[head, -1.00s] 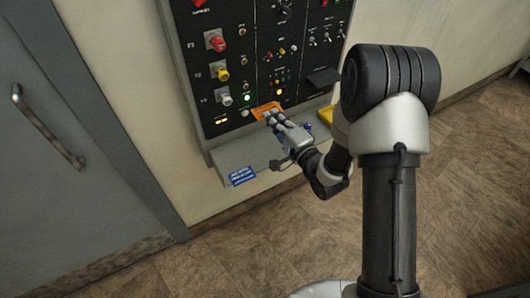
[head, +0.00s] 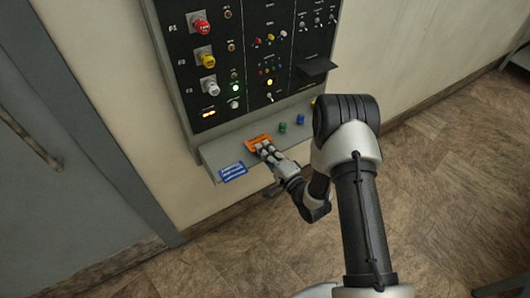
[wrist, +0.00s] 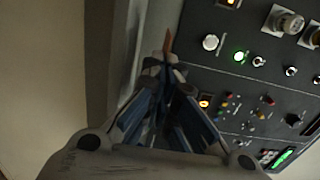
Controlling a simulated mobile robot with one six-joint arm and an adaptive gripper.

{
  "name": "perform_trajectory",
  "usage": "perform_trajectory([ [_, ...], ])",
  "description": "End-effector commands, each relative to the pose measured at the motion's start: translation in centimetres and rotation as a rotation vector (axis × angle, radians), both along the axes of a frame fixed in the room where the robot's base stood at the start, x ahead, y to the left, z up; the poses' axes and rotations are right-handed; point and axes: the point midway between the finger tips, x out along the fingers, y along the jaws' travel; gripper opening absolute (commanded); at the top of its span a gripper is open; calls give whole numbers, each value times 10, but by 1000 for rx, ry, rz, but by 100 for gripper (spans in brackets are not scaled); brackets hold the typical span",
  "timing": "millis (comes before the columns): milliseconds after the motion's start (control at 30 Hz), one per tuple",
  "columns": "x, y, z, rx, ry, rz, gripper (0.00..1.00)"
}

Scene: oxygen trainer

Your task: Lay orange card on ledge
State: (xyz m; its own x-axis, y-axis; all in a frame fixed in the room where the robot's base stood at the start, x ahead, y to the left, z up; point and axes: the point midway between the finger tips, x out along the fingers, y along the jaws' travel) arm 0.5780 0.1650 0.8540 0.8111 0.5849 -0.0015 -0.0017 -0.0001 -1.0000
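The orange card (head: 257,140) is at the fingertips of my gripper (head: 263,149), over the ledge (head: 218,151) below the control panel. In the wrist view the fingers (wrist: 168,62) close together on the card, which shows as a thin orange edge (wrist: 168,41) standing out past the tips. The head view cannot tell whether the card touches the ledge or hovers just above it. My fingers hide part of the card.
A blue card (head: 233,171) with white writing lies at the ledge's left front edge. A green piece (head: 282,127) and a blue piece (head: 300,119) stand to the right. The black panel (head: 215,90) with knobs and lights rises behind. A dark shelf (head: 317,67) juts from it.

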Motion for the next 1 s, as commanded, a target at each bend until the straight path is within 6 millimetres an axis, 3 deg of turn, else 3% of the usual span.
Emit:
perform_trajectory([
  [800,0,0,-17,0,-1,0,0],
  [1000,0,0,-18,-1,1,0,13],
])
